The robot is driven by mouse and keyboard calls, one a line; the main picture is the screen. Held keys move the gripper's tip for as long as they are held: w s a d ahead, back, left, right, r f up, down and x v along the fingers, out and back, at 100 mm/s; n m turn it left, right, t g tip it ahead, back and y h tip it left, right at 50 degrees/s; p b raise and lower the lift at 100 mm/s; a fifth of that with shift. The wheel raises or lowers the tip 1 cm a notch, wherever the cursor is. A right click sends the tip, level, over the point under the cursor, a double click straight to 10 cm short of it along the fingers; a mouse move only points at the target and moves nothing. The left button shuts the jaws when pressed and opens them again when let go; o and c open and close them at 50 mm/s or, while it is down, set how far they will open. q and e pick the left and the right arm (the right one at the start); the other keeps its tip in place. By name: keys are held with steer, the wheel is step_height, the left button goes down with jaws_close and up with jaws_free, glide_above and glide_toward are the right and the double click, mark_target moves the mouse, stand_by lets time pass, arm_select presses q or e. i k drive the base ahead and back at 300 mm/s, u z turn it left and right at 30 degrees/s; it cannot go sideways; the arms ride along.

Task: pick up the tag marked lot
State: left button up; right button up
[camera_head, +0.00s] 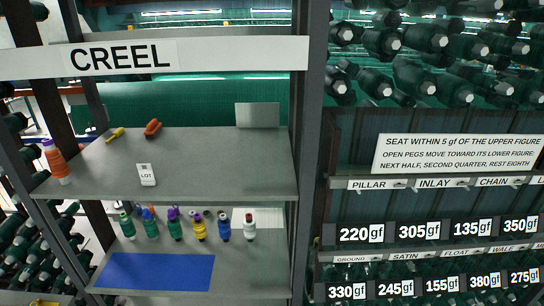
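The tag marked LOT (147,174) is a small white card. It lies on the upper grey shelf (225,165) of the rack under the CREEL sign, left of the shelf's middle and near its front edge. Its lettering faces me. Nothing covers it. Neither of my grippers shows in the head view.
On the same shelf are an orange tool (153,128), a yellow tool (116,134) and an orange cone (56,162). Several coloured spools stand on the lower shelf behind a blue mat (160,271). A dark post (310,150) separates the labelled panel at right.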

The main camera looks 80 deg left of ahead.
mark_target(147, 176)
steer(key=u, duration=3.75)
